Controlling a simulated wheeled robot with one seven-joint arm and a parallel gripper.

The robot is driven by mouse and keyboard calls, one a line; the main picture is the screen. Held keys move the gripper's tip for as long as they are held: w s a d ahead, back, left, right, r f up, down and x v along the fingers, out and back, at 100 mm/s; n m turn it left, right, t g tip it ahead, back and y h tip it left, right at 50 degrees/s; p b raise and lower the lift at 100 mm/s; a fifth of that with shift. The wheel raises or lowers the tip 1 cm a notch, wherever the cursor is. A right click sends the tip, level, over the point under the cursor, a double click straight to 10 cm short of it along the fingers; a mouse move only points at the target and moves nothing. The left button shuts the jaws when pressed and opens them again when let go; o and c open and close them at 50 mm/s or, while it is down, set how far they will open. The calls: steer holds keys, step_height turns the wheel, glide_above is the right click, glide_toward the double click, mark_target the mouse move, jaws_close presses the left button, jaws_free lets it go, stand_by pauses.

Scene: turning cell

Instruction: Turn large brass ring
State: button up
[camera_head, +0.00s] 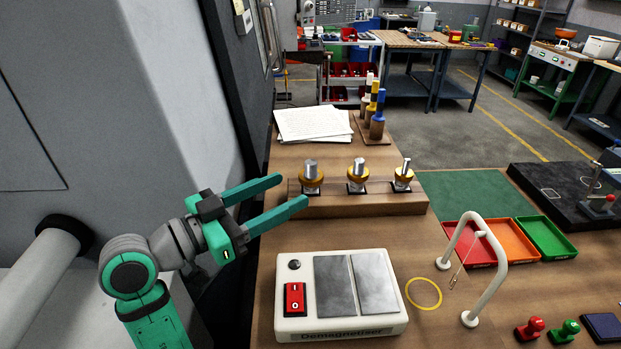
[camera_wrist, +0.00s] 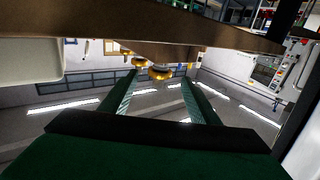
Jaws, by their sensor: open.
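A wooden block (camera_head: 362,204) on the bench carries a row of three brass rings around upright steel pins. The left ring (camera_head: 312,182) looks the largest; the middle ring (camera_head: 357,177) and right ring (camera_head: 403,175) look smaller. My gripper (camera_head: 292,190) is open and empty, its fingertips just left of the left ring and apart from it. In the wrist view, which is upside down, the nearest brass ring (camera_wrist: 161,73) shows between the ends of the two green fingers (camera_wrist: 160,80). The other rings show smaller behind it.
A demagnetiser (camera_head: 340,297) stands in front of the block. Paper sheets (camera_head: 313,124) and banded plugs (camera_head: 376,115) are behind it. A white arch (camera_head: 490,290), a yellow circle (camera_head: 423,293) and coloured trays (camera_head: 510,241) lie right. A grey machine wall (camera_head: 170,90) is on the left.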

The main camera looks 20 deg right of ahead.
mark_target(310, 179)
steer(key=x, duration=0.7)
steer(key=shift+d, duration=0.15)
steer(key=c, duration=1)
steer(key=shift+c, duration=0.2)
steer(key=shift+w+g, duration=0.1)
steer(key=shift+g, duration=0.2)
steer(key=shift+m+g+h, duration=0.5)
steer(key=shift+m+g, duration=1.4)
steer(key=shift+g, duration=0.7)
steer(key=o, duration=1)
steer(key=shift+o, duration=0.2)
